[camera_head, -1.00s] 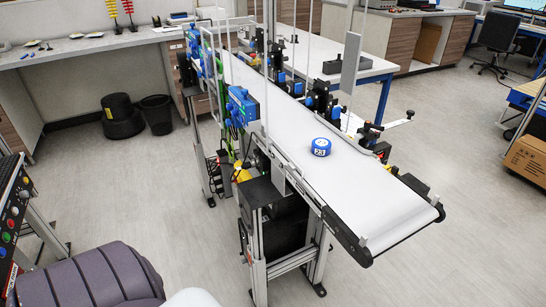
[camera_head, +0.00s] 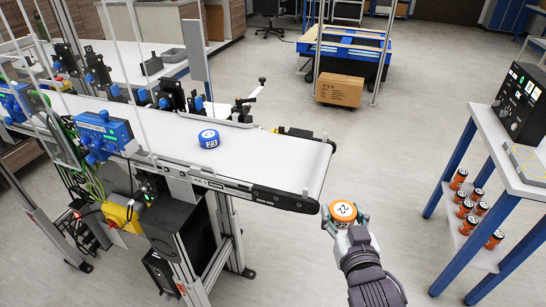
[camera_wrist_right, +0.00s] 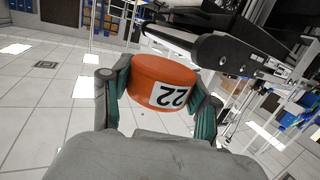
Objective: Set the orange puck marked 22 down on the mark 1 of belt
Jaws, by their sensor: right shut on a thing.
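The orange puck marked 22 (camera_head: 342,211) is held in my right gripper (camera_head: 345,218), just off the near right end of the belt. In the right wrist view the puck (camera_wrist_right: 163,78) sits between the two fingers of the right gripper (camera_wrist_right: 162,90), its number label facing the camera. The white belt (camera_head: 270,160) runs from the left to its rounded end near the puck. A blue puck with a white number label (camera_head: 209,139) lies on the belt. I cannot make out a mark 1 on the belt. My left gripper is not in view.
A side table (camera_head: 497,160) at the right has several orange cans on its lower shelf and a black control box (camera_head: 524,105) on top. Blue sensors (camera_head: 104,136) and posts line the belt. A cardboard box (camera_head: 339,90) stands at the back. The floor between belt and table is clear.

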